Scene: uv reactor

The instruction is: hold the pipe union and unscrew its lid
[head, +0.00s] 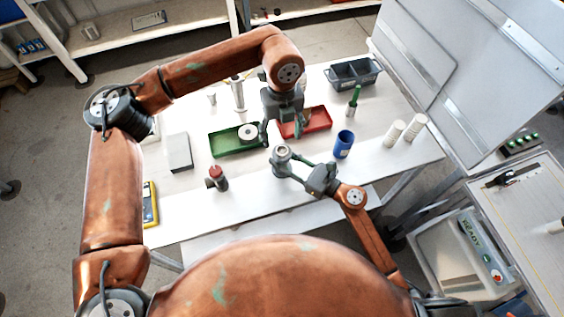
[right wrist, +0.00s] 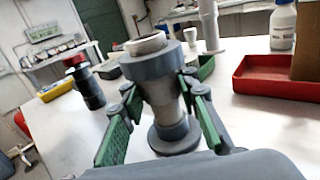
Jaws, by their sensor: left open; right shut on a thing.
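The grey pipe union (head: 282,153) stands upright near the front middle of the white table. My right gripper (head: 290,166) is shut on its body from the front right. In the right wrist view, the union (right wrist: 163,92) has a wide grey collar with a pale ring at the top and a round flange below, and the green finger pads lie on either side of its body. My left gripper (head: 282,128) is open and points down behind and above the union, apart from it. Whether the collar is the lid, I cannot tell.
A green tray (head: 223,147) holding a round white piece (head: 248,132) and a red tray (head: 318,118) lie behind. A red-topped dark part (head: 216,178) stands left. A blue cup (head: 343,144), green bottle (head: 353,101) and white cylinders (head: 394,133) stand right.

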